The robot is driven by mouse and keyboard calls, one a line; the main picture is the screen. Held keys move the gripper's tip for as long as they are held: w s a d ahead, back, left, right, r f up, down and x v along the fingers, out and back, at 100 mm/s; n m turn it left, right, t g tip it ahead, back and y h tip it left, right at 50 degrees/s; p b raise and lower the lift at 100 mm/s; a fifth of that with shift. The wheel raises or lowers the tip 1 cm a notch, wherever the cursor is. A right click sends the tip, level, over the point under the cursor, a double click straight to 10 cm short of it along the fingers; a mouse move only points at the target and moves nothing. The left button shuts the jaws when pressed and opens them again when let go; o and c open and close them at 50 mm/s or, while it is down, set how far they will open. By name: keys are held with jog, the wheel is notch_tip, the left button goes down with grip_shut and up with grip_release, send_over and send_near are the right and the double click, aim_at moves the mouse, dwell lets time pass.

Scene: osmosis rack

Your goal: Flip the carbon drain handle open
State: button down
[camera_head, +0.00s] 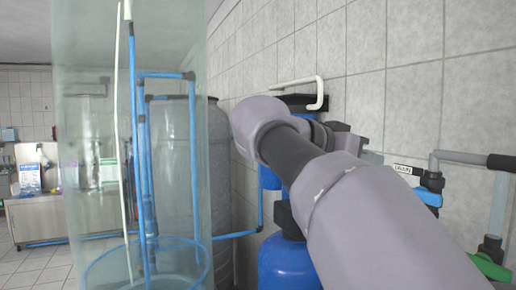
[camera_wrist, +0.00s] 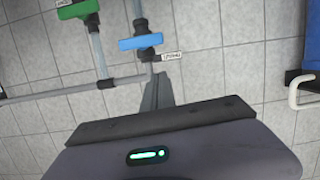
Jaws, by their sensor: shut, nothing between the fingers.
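A blue valve handle (camera_wrist: 141,41) lies across a grey vertical pipe in the wrist view, with a small white label (camera_wrist: 171,56) beside it. The label's text is too small to read surely. The blue valve (camera_head: 429,197) also shows at the right in the head view, below its label (camera_head: 402,169). My gripper (camera_wrist: 158,78) is shut and empty. Its fingertips appear just below the blue handle in the wrist view, and I cannot tell whether they touch the pipe. In the head view my arm hides most of the gripper.
A green valve handle (camera_wrist: 77,9) sits on another pipe to the left in the wrist view; it shows at lower right in the head view (camera_head: 490,267). A white bent pipe (camera_head: 318,92) juts from the tiled wall. A clear cylinder (camera_head: 100,150) and a blue tank (camera_head: 285,262) stand nearby.

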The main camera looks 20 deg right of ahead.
jog(key=d+f+p, duration=0.1)
jog(key=d+f, duration=0.4)
jog(key=d, duration=0.4)
jog(key=shift+w+d+m, duration=0.15)
jog(key=shift+w+m, duration=0.15)
jog(key=shift+m, duration=0.1)
jog(key=shift+w+g, duration=0.1)
jog(key=shift+g, duration=0.2)
